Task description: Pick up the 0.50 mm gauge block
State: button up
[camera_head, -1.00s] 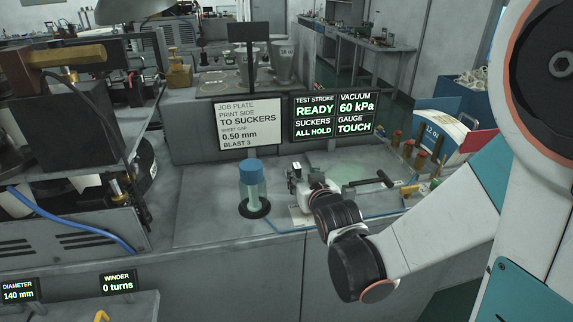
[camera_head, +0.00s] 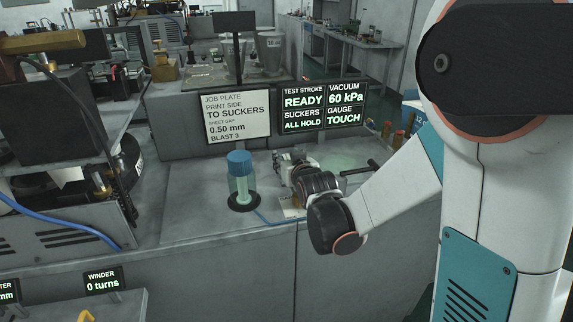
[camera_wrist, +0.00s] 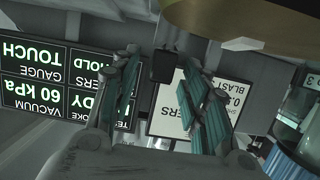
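I cannot pick out the 0.50 mm gauge block in either view. Small copper-coloured upright pieces (camera_head: 398,139) stand at the right end of the bench, partly behind my arm, too small to identify. My gripper (camera_wrist: 162,100) shows in the wrist view with its two teal-padded fingers apart and nothing visibly held between them. A dark block (camera_wrist: 163,65) shows in the gap; I cannot tell its distance. In the head view my wrist hides most of the gripper, over the grey device (camera_head: 290,160) on the bench.
A blue-lidded jar (camera_head: 241,180) stands left of my wrist. Behind are the job plate sign (camera_head: 238,117), reading 0.50 mm, and a status display (camera_head: 323,107). A large brown-gold surface (camera_wrist: 235,15) fills the wrist view's top right. The bench front left of the jar is clear.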

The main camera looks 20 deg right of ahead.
grip_shut()
jog(key=shift+r, duration=0.1)
